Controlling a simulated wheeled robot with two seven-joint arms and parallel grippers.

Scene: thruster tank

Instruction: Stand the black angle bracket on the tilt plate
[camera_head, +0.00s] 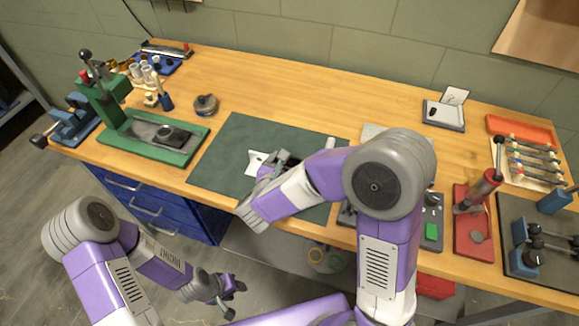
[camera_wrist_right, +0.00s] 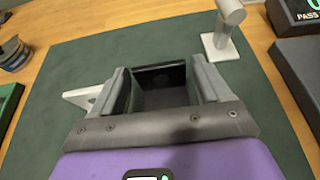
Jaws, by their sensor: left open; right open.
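A black bracket-like part (camera_wrist_right: 160,78) lies between the spread fingers of my right gripper (camera_wrist_right: 165,92), over the dark green mat (camera_wrist_right: 60,75). It looks like the angle bracket; its lower part is hidden by the gripper. The right gripper (camera_head: 272,168) is open, low over the mat in the head view. A pale grey angled piece (camera_wrist_right: 84,97) sticks out left of the fingers; it also shows in the head view (camera_head: 255,162). I cannot tell surely which thing is the tilt plate. My left gripper (camera_head: 230,298) is open and empty, below the bench front.
A silver post (camera_wrist_right: 220,42) stands on the mat right of the right gripper. A green press (camera_head: 155,138) is at the left, a round dark pot (camera_head: 206,104) behind. A grey tray (camera_head: 446,114) with a white card and a red toggle fixture (camera_head: 473,225) are at the right.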

